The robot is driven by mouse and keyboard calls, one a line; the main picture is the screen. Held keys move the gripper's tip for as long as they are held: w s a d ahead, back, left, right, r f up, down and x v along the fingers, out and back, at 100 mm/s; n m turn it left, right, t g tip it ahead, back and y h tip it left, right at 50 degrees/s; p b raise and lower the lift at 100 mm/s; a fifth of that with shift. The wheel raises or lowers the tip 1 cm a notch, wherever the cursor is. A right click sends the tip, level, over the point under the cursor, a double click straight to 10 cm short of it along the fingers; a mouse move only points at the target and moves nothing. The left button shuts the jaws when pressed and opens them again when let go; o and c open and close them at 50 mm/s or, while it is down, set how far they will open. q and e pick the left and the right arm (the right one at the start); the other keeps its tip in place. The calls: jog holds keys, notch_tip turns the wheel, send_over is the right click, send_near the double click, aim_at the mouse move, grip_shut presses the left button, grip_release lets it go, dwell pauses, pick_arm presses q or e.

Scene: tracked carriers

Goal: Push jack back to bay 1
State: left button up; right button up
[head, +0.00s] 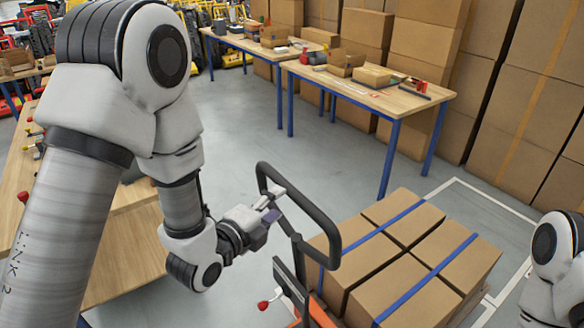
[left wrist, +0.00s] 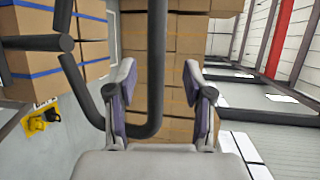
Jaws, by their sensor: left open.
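The jack shows in the head view by its dark looped handle (head: 325,222) and an orange base part (head: 318,314) at the bottom. It stands at a load of cartons (head: 400,275) with blue straps. My left gripper (head: 270,205) is open at the left side of the handle loop. In the left wrist view, the dark handle bar (left wrist: 157,60) runs between the spread fingers (left wrist: 158,92); I cannot tell whether either finger touches it. White floor lines (head: 500,203) edge an area around the load; no bay number is readable. My right gripper is out of view.
A workbench (head: 130,255) stands on the left, close to my left arm. Two blue-legged tables (head: 375,92) with small boxes stand behind. Tall carton stacks (head: 530,95) line the right back. Grey floor (head: 240,130) is clear between benches.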

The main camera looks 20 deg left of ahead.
aim_at(289, 196)
pick_arm(q)
jog(key=p+x, duration=0.1)
jog(key=x, duration=0.3)
jog(key=p+x, duration=0.1)
jog(key=x, duration=0.2)
jog(key=shift+w+d+f+p, duration=0.1)
jog(key=shift+w+f+p, duration=0.2)
jog(key=shift+w+p, duration=0.1)
jog(key=shift+f, duration=0.1)
grip_shut()
